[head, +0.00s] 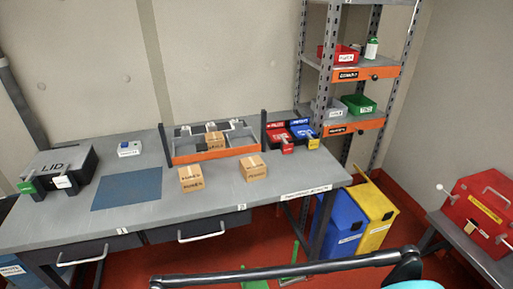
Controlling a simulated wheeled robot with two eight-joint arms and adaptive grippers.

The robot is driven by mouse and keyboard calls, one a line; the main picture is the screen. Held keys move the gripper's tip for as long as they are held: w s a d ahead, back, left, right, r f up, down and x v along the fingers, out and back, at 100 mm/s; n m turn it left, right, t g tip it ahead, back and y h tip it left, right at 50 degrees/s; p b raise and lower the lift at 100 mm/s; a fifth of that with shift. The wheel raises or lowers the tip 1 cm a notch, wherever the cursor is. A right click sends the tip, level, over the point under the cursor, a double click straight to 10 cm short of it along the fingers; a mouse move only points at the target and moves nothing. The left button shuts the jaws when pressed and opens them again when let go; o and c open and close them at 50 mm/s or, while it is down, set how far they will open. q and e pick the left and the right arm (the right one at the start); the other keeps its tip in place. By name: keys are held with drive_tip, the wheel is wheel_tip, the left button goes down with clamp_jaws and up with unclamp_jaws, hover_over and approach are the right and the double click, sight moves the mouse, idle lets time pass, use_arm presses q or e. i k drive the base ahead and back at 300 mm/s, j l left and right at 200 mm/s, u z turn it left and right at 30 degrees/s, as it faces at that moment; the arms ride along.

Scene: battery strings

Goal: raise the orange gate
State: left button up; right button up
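The orange gate (195,157) is a long low panel along the front of a grey compartmented tray (183,141) on the workbench. It sits low, close to the bench top, between two dark upright posts, a left one (165,145) and a right one (263,130). A small label shows near its middle. A brown box (215,139) stands in the tray behind the gate. Neither of my grippers shows in the head view.
Two cardboard boxes (191,179) (253,168) stand on the bench before the gate. Red and blue bins (279,136) (301,130) stand right of it. A blue mat (127,189) and black LID case (58,170) lie left. A dark bar (275,271) crosses the foreground.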

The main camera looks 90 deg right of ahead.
sight(203, 156)
drive_tip(key=l+z, duration=0.1)
drive_tip(key=z, duration=2.35)
drive_tip(key=i+l+u, duration=0.1)
drive_tip(key=u, duration=0.25)
drive_tip(key=i+l+u, duration=0.15)
drive_tip(key=u, duration=0.25)
drive_tip(key=i+l+u, duration=0.1)
drive_tip(key=l+u, duration=0.25)
drive_tip(key=j, duration=0.1)
